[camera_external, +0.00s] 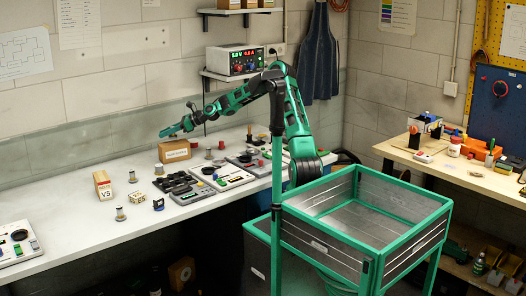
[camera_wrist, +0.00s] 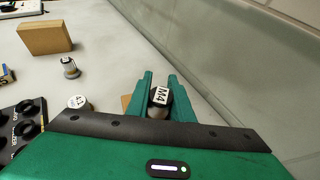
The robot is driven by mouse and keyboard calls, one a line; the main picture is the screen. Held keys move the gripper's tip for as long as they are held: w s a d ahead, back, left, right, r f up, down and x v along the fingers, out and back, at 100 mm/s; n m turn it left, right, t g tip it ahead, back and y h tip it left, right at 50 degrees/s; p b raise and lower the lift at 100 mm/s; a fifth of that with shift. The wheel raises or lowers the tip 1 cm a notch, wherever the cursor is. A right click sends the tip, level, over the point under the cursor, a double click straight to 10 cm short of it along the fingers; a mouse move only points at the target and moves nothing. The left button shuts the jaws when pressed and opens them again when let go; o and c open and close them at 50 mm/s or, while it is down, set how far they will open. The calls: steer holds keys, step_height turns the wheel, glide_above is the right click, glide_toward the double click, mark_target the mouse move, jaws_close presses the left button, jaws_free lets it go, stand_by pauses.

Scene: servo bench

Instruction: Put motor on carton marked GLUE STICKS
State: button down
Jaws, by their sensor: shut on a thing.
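My gripper (camera_wrist: 162,92) is shut on a motor (camera_wrist: 159,103), a grey and black cylinder with a white top label reading M4. In the external view my gripper (camera_external: 170,131) is raised above the back of the bench, close over a brown carton (camera_external: 174,152). Print shows on that carton's front, but it is too small to read. In the wrist view a brown sliver (camera_wrist: 126,102), probably this carton, shows beside the left finger; the rest is hidden by my gripper. I cannot tell whether the motor touches it.
Other small cylinders (camera_external: 120,213) stand on the bench, one near my gripper with a labelled top (camera_wrist: 78,102). Black trays and panels (camera_external: 178,183) lie along the front right. The wall (camera_wrist: 215,55) runs close behind. Bare bench lies left of the near carton.

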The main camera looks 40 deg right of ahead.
steer(key=shift+f, duration=1.25)
steer(key=shift+f, duration=0.1)
steer(key=c, duration=1.6)
jaws_free()
steer(key=shift+o, duration=0.2)
steer(key=v, duration=1.2)
steer(key=shift+s, duration=0.1)
